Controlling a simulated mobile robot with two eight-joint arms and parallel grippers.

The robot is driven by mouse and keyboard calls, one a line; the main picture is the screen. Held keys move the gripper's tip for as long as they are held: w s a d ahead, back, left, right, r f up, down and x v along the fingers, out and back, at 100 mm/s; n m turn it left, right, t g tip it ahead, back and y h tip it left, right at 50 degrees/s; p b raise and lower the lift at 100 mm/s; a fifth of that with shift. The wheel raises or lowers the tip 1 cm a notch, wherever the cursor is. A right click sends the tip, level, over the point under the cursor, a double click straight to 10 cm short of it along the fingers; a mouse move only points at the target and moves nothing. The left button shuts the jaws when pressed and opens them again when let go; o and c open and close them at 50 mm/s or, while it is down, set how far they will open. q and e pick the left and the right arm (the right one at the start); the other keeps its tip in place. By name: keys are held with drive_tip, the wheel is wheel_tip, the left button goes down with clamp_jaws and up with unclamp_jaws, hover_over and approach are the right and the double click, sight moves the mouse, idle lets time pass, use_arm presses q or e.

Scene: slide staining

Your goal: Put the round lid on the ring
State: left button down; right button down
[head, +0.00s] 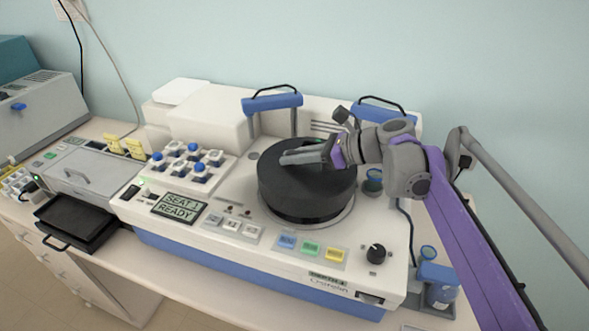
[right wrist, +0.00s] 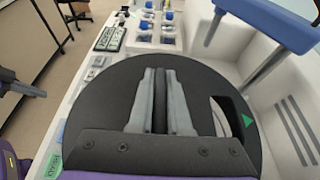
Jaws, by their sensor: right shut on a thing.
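The round lid (head: 290,190) is black and wide, over the right half of the white staining machine. It also fills the middle of the right wrist view (right wrist: 95,105), with a green triangle beside a slot in its top. My right gripper (head: 300,157) is above the lid, shut on its raised bar handle; its fingers also show in the right wrist view (right wrist: 160,100). The pale ring (head: 330,222) shows as a rim under the lid's front edge; the lid hides the rest. I cannot tell whether the lid touches it. My left gripper is not visible in the head view.
Two blue-topped handles stand behind the lid, one at back left (head: 272,102), one at back right (head: 384,106). A display (head: 179,207) reads "SEAT 1 READY". A blue-capped bottle (head: 438,285) stands at the right.

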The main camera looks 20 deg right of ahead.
sight(305, 166)
drive_tip(key=shift+f, duration=1.7)
drive_tip(key=shift+w+f, duration=0.1)
drive_tip(key=shift+f, duration=0.05)
drive_tip(key=c, duration=0.9)
unclamp_jaws()
drive_tip(key=shift+o, duration=0.2)
drive_tip(key=shift+d+r, duration=0.15)
drive_tip(key=shift+r, duration=0.1)
drive_tip(key=v, duration=1.1)
drive_tip(key=shift+s+d+r+b, duration=0.1)
drive_tip(key=shift+s+d+b, duration=0.15)
drive_tip(key=shift+s+b, duration=0.05)
